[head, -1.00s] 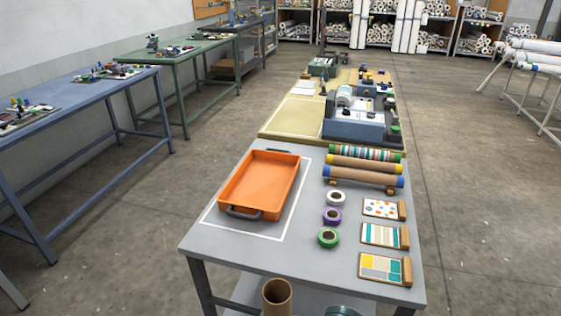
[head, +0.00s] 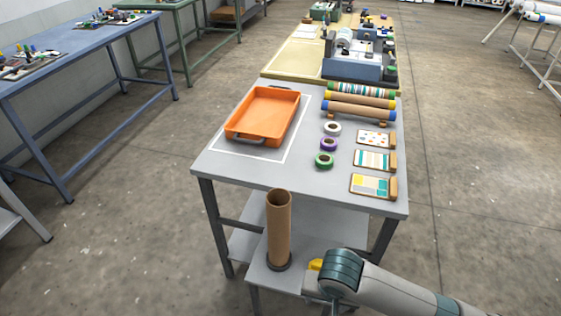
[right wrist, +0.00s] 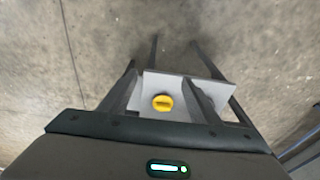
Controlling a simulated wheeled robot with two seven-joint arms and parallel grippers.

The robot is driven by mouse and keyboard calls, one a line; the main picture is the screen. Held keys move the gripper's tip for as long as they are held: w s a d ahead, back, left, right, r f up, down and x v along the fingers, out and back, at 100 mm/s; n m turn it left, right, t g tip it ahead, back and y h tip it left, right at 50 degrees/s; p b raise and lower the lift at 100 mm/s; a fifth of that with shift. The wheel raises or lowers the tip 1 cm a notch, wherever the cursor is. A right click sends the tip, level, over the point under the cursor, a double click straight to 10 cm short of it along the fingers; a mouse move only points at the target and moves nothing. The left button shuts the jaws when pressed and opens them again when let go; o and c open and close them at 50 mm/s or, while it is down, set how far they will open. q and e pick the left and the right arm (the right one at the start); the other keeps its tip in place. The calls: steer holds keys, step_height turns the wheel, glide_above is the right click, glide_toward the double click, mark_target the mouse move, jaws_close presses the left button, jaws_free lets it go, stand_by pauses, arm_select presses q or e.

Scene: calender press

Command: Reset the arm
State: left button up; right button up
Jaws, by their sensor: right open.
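My right arm comes in from the lower right in the head view, with its gripper (head: 322,294) low beside the small grey stand in front of the main table. In the right wrist view the two dark fingers of this gripper (right wrist: 162,76) are spread apart with nothing held between them. Beyond them a yellow knob-like piece (right wrist: 163,102) shows on a grey surface. A yellow piece also shows in the head view (head: 315,265), partly hidden by my arm. My left arm and gripper are out of view.
A brown tube (head: 279,230) stands upright on the low grey stand, left of my right gripper. The grey table (head: 245,167) carries an orange tray (head: 262,115), tape rolls (head: 324,160), striped rollers (head: 360,109) and sample cards (head: 370,185). Open floor lies right.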

steer(key=s+a+n+t+y, duration=0.1)
steer(key=s+n+y, duration=0.2)
steer(key=s, duration=0.3)
steer(key=s+d+f+n+h, duration=0.2)
steer(key=s+d+h, duration=0.1)
steer(key=s+d, duration=0.75)
steer(key=w+a+f+t+y, duration=0.1)
steer(key=w+f, duration=0.2)
steer(key=f, duration=0.7)
steer(key=w+f+t, duration=0.1)
steer(key=w+f, duration=0.3)
steer(key=f, duration=0.6)
steer(key=s+a+f, duration=0.1)
steer(key=s+f, duration=0.2)
steer(key=f, duration=0.6)
steer(key=s+f+t, duration=0.1)
steer(key=s+f, duration=0.2)
steer(key=f, duration=0.6)
steer(key=shift+s+a+n+y, duration=0.2)
steer(key=shift+a+n+y, duration=0.1)
steer(key=shift+a+y, duration=0.1)
